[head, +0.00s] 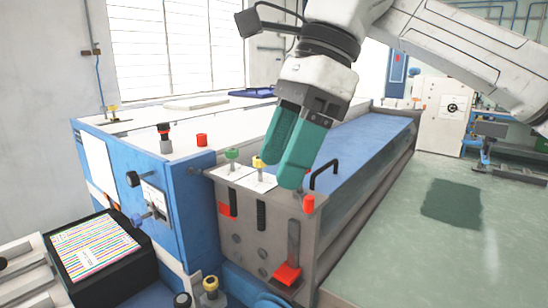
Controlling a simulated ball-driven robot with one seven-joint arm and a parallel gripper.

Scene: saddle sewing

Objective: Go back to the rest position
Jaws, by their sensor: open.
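My gripper (280,155) is in the middle of the head view, at the end of my white arm that comes in from the upper right. Its two teal fingers are apart, with nothing seen between them. They point down over the near end of a grey and blue machine (345,215). One fingertip is close to a yellow knob (259,163) and overlaps it in the picture; I cannot tell whether they touch. A green knob (232,156) stands just left of the yellow one.
A red lever (287,275) is on the machine's front. A blue cabinet (185,200) stands left, with a black box (100,255) before it. Green floor (440,250) at right is clear.

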